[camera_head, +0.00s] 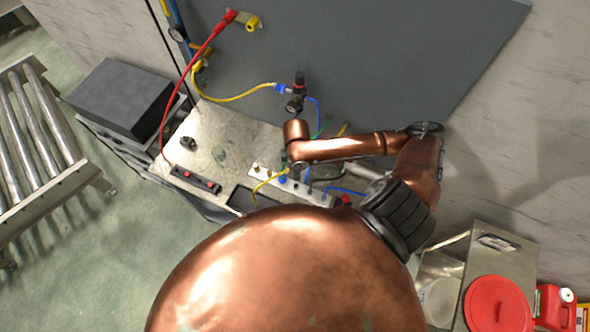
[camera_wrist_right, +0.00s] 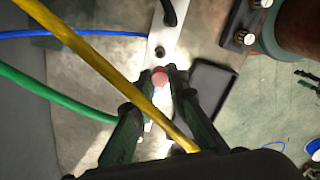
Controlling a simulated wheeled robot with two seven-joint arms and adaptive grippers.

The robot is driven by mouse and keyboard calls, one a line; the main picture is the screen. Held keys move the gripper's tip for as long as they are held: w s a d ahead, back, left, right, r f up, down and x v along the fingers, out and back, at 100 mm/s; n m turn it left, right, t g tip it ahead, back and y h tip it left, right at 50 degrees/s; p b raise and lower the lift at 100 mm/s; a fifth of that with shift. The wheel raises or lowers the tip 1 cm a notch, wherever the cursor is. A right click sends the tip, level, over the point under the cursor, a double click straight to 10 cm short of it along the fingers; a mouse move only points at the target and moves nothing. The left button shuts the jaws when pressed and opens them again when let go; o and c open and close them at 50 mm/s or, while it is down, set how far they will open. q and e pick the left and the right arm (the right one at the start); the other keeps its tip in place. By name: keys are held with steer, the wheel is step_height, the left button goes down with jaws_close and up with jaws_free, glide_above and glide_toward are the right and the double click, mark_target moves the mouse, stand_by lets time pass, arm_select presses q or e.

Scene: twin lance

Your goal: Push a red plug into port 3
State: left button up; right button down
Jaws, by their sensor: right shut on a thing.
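My right gripper (camera_wrist_right: 161,76) is shut on a small red plug (camera_wrist_right: 160,77) in the right wrist view. The plug's rounded red end shows between the fingertips, close to a pale port strip (camera_wrist_right: 166,42). I cannot tell whether it touches the strip or sits in a port. A dark round hole (camera_wrist_right: 160,53) shows just beyond the plug. In the head view, the port strip (camera_head: 313,194) lies on the metal bench, with my copper right arm above it. The right gripper is small and partly hidden there. Port numbers are not readable. My left gripper is not in view.
A yellow cable (camera_wrist_right: 90,55) crosses in front of the gripper, with green (camera_wrist_right: 50,92) and blue (camera_wrist_right: 75,34) cables beside it. A red cable (camera_head: 177,95) hangs at the bench's left. A red-lidded bucket (camera_head: 497,304) stands at lower right.

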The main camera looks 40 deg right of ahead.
steer(key=shift+s+p, duration=0.1)
steer(key=shift+p, duration=0.55)
steer(key=shift+f+b, duration=0.55)
steer(key=shift+f, duration=0.3)
steer(key=shift+f+b, duration=0.8)
steer(key=shift+f, duration=1.25)
arm_select(q)
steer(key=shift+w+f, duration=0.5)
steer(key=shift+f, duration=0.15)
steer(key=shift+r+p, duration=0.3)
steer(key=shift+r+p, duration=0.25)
steer(key=shift+p, duration=0.05)
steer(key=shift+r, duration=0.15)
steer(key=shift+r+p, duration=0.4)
steer(key=shift+p, duration=0.1)
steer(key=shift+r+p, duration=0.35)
